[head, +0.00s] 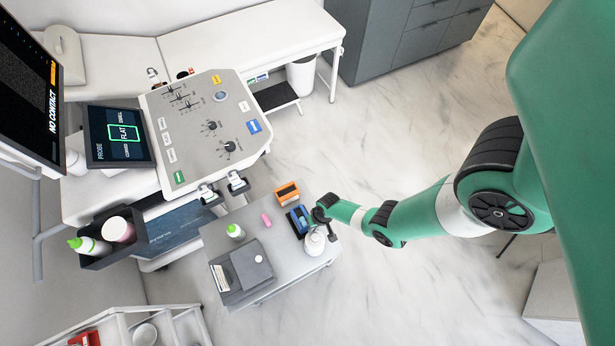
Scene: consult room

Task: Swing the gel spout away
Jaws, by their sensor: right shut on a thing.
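A white pump bottle (315,243) stands at the right edge of a small grey table. My right gripper (319,221) comes in from the right and is at the top of this bottle. It is shut on the gel spout there. The gripper hides most of the spout, so I cannot tell which way it points. My left gripper is not in view.
On the grey table (215,240) are an orange box (287,194), a blue item (298,220) close beside the gripper, a pink item (266,219), a green-capped bottle (235,231) and a grey box (251,264). The ultrasound console (205,150) stands behind; open floor lies right.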

